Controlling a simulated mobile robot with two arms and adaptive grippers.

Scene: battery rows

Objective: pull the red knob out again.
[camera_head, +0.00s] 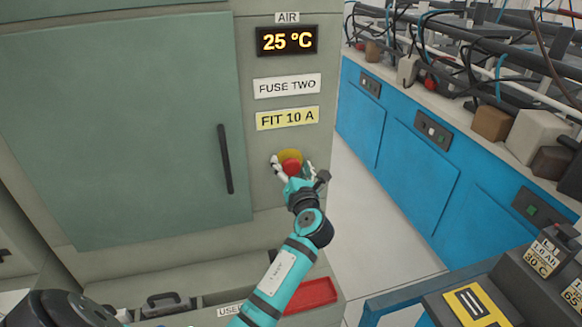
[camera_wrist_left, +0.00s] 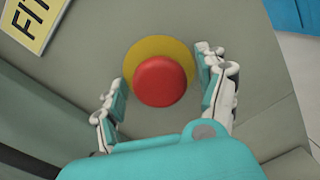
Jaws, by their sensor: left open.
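The red knob (camera_head: 291,162) sits on a yellow disc (camera_head: 290,155) on the cabinet's front, below the "FIT 10 A" label. In the left wrist view the round red knob (camera_wrist_left: 160,82) covers the lower part of the yellow disc (camera_wrist_left: 160,49). My left gripper (camera_head: 292,170) is at the knob, with one finger on each side of it. In the left wrist view the left gripper (camera_wrist_left: 163,88) is open, and gaps show between the fingers and the knob. I cannot tell how far the knob stands out from the panel. My right gripper is not in view.
The cabinet door (camera_head: 120,130) with a dark handle (camera_head: 225,158) is left of the knob. A red tray (camera_head: 311,294) lies below. Blue cabinets (camera_head: 420,150) with cables on top stand at right. Labelled boxes (camera_head: 545,258) are at lower right. Grey floor is clear between.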

